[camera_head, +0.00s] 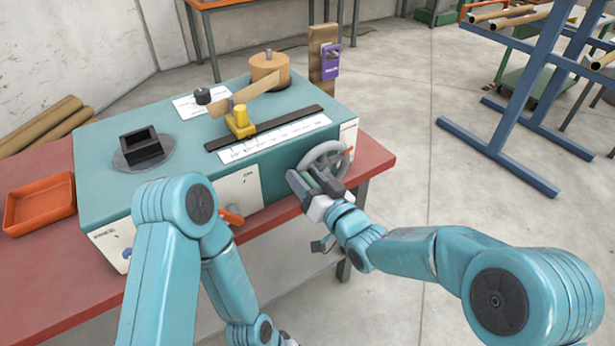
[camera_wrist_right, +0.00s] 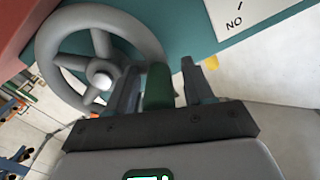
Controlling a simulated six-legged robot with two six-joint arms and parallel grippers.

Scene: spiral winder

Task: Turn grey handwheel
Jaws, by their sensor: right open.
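The grey handwheel (camera_head: 327,153) is mounted on the right part of the teal machine's front face. In the right wrist view the handwheel (camera_wrist_right: 101,17) fills the upper left, with its spokes and pale hub showing. My right gripper (camera_head: 309,178) is at the wheel's lower left in the head view. Its jaws (camera_wrist_right: 155,80) are open, with a green handle (camera_wrist_right: 158,88) between the fingers, close to the wheel's rim. Whether the fingers touch the handle I cannot tell. My left arm comes in at the lower left, and its gripper is not clearly visible.
The teal machine (camera_head: 95,185) stands on a red-topped table (camera_head: 35,270). An orange tray (camera_head: 40,205) lies at the left. An orange lever (camera_head: 231,216) sticks out of the front face. A blue rack (camera_head: 500,125) stands at the right, with clear floor between.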

